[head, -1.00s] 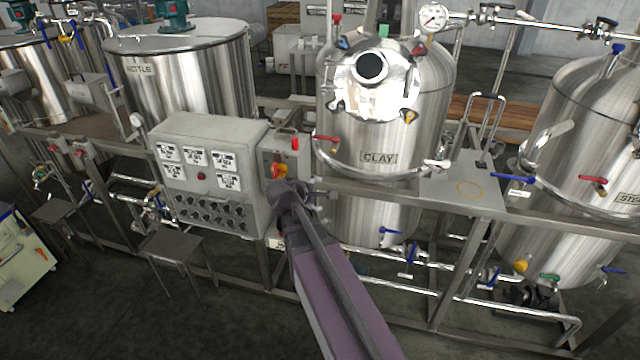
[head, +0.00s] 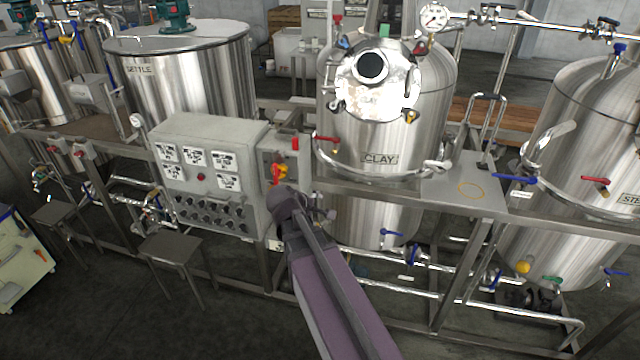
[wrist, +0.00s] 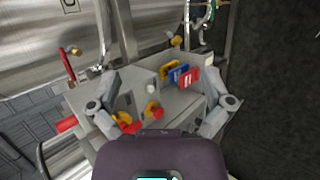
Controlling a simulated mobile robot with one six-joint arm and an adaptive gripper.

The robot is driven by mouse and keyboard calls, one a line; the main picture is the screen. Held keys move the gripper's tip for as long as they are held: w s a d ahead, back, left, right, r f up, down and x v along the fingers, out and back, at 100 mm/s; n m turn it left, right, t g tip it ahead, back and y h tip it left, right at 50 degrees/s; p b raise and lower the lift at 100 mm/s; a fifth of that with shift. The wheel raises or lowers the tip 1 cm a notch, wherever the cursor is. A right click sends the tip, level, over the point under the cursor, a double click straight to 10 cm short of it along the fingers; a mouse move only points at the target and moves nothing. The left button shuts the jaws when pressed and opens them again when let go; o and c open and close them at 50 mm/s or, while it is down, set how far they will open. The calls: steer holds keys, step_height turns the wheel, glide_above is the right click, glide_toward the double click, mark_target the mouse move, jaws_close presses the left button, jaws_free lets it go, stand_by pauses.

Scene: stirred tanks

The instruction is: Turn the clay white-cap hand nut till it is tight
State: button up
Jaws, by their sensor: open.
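The CLAY tank (head: 350,215) stands right of centre in the head view. Its shiny round lid (head: 350,88) carries hand nuts with coloured caps around its rim, among them a green cap (head: 384,31) at the top and a yellow cap (head: 411,116) at the lower right. A small pale patch shows at the lid's lower left; I cannot tell whether it is the white cap. My gripper is below and left of the lid, apart from it, by the control panel's switch box. In the wrist view my gripper (wrist: 163,88) is open, its fingers wide apart with nothing held between them.
The grey control panel (head: 195,140) and its switch box (head: 280,155) with a red and yellow switch are close to my gripper. Yellow, blue and red tags (wrist: 182,73) show in the wrist view. Open floor lies in front.

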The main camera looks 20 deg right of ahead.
steer(key=w+d+r+n+h+p, duration=0.3)
steer(key=w+r+h+p, duration=0.1)
steer(key=w+r, duration=0.55)
steer(key=n+t+h+p, duration=0.2)
steer(key=n+h+p, duration=0.2)
steer(key=h, duration=0.1)
glide_toward(332, 107)
steer(key=v, duration=0.3)
steer(key=shift+r, duration=0.2)
steer(key=shift+d, duration=0.1)
steer(key=x, duration=1.3)
steer(key=shift+w+d+f, duration=0.2)
steer(key=shift+d, duration=0.1)
steer(key=c, duration=1.1)
steer(key=shift+m, duration=0.3)
steer(key=shift+c, duration=0.2)
